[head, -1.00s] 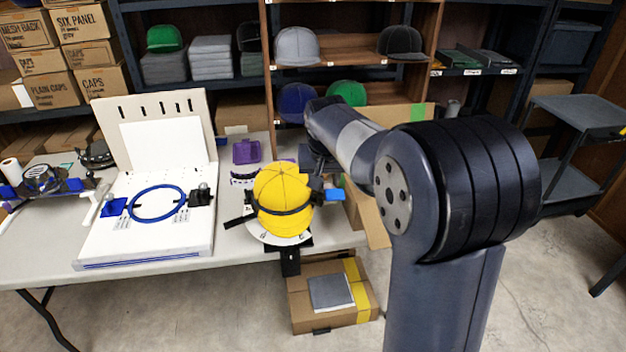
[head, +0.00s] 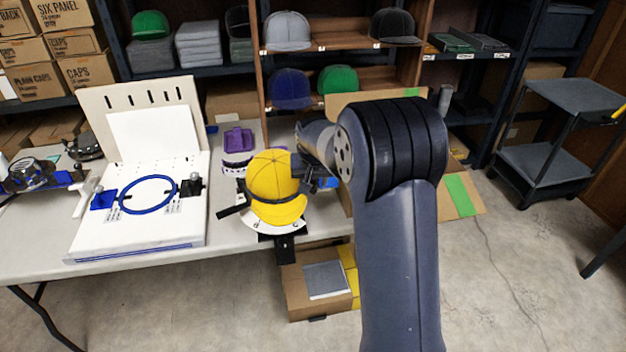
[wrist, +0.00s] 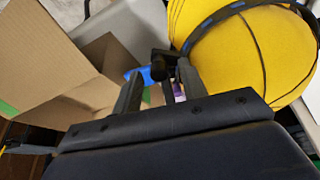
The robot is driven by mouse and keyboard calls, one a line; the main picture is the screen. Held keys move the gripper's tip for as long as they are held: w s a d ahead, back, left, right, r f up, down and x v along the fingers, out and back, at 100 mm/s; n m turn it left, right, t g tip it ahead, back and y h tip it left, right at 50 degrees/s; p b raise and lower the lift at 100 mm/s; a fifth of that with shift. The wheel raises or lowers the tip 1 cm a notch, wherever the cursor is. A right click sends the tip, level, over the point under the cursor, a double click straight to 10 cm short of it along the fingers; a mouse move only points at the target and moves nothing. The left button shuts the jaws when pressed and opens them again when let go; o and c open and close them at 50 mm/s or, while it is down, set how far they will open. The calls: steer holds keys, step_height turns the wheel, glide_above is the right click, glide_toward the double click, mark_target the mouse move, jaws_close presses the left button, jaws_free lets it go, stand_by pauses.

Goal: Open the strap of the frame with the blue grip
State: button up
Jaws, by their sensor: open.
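A yellow cap (head: 273,177) sits on a cap frame on the near right edge of the table, with a dark strap (head: 282,199) around it above the brim. The blue grip (head: 330,183) shows at the cap's right side, partly covered by my arm. In the wrist view the cap (wrist: 245,55) fills the upper right with the strap (wrist: 222,14) across it. My gripper (wrist: 160,76) is open beside the cap. A black latch-like part (wrist: 163,59) shows between its fingers, with the blue grip (wrist: 135,72) behind the left finger. Contact cannot be told.
A white board with a blue hoop (head: 148,194) stands left on the table (head: 230,238). A purple piece (head: 237,140) lies behind the cap. An open cardboard box (wrist: 50,50) is close to my gripper's left. Another box (head: 318,285) is on the floor below. Shelves stand behind.

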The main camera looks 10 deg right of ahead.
steer(key=shift+c, duration=0.3)
jaws_close()
stand_by(0.3)
